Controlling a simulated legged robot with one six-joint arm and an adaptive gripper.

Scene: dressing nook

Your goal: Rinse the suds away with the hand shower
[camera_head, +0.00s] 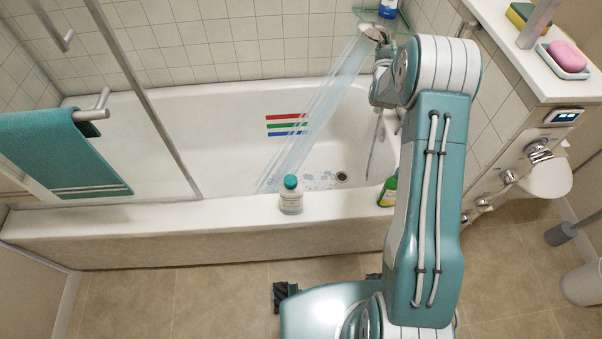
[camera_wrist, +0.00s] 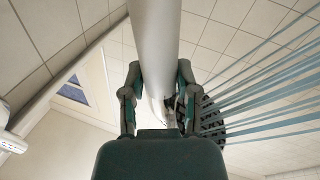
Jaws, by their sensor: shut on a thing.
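My gripper (camera_wrist: 157,98) is shut on the pale handle of the hand shower (camera_wrist: 155,45), with one finger on each side of it. In the wrist view the dark nozzle face shows behind the right finger, and blue jets run off to the right. In the head view the hand shower (camera_head: 374,33) is high above the right end of the bathtub (camera_head: 215,110). Its water (camera_head: 318,110) slants down and left into the tub. Pale suds (camera_head: 322,181) lie on the tub floor near the drain (camera_head: 342,177). My arm hides part of the tub's right end.
A white bottle with a teal cap (camera_head: 291,197) and a green bottle (camera_head: 388,193) stand on the near rim. A teal towel (camera_head: 45,150) hangs at the left by a glass screen. A counter at the right holds pink soap (camera_head: 567,56) and a sponge (camera_head: 522,14).

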